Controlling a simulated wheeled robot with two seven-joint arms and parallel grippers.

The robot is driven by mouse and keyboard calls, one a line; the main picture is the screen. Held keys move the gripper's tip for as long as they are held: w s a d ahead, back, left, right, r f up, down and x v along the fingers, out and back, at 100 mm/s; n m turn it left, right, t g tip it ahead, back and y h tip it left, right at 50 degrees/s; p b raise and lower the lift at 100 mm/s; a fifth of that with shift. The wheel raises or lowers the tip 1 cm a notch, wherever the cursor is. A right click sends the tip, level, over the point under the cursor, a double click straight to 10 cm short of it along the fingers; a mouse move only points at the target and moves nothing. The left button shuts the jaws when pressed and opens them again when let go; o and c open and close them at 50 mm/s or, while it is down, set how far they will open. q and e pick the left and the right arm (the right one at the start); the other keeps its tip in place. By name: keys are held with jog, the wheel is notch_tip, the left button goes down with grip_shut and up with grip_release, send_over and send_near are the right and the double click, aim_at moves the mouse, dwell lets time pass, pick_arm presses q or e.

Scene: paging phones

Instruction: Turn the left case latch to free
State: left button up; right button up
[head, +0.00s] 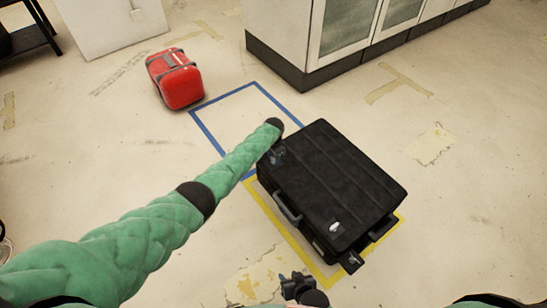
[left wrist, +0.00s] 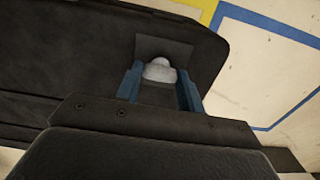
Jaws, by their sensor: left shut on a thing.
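The black case (head: 335,175) lies flat on the floor, partly inside a yellow taped outline. Its left latch, a pale grey knob (left wrist: 159,69) on a dark plate, sits near the lid's edge. My left gripper (head: 277,157) is at the case's upper left corner, with its blue fingers (left wrist: 160,84) on either side of the knob, shut on it. In the head view the gripper and arm mostly hide this latch. The other latch (head: 335,228) shows pale near the front corner. My right gripper (head: 297,285) is at the bottom, apart from the case; its jaw opening is unclear.
The case's handle (head: 288,207) is on its left side. A blue taped square (head: 213,139) on the floor is empty. A red case (head: 175,79) stands at its far left corner. White cabinets (head: 290,35) stand behind. The floor at the right is clear.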

aim_at(273, 158)
pick_arm(q)
jog(key=o, duration=1)
jog(key=shift+r+p, duration=0.75)
jog(key=shift+r, duration=3.15)
